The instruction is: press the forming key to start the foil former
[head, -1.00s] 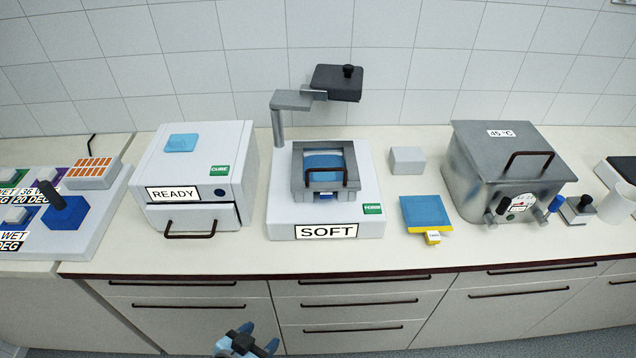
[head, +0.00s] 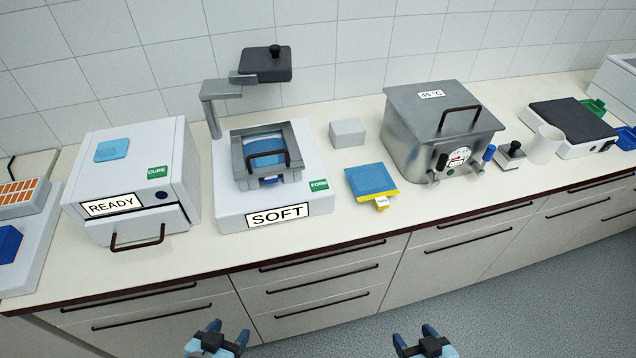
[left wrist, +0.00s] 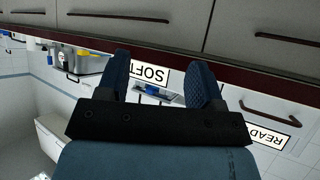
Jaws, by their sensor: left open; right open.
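The foil former (head: 225,212) is a white unit on the counter with a label reading SOFT (head: 278,216). A green key marked FORM (head: 319,185) sits at its front right. A grey frame with a dark handle (head: 238,160) and a blue sheet (head: 264,143) sits on it, and a dark head on a grey arm (head: 266,66) is swung up behind. My left gripper (head: 220,330) is open and empty, low in front of the drawers; its fingers (left wrist: 165,82) show in the left wrist view. My right gripper (head: 416,332) is open and empty, further right. Both are well apart from the former.
A white CURE box (head: 135,150) labelled READY stands left. A grey block (head: 347,132), a blue pad with a yellow edge (head: 371,179) and a steel bath (head: 400,122) reading 45 °C stand right. The counter's front edge (head: 235,268) lies between my grippers and the former.

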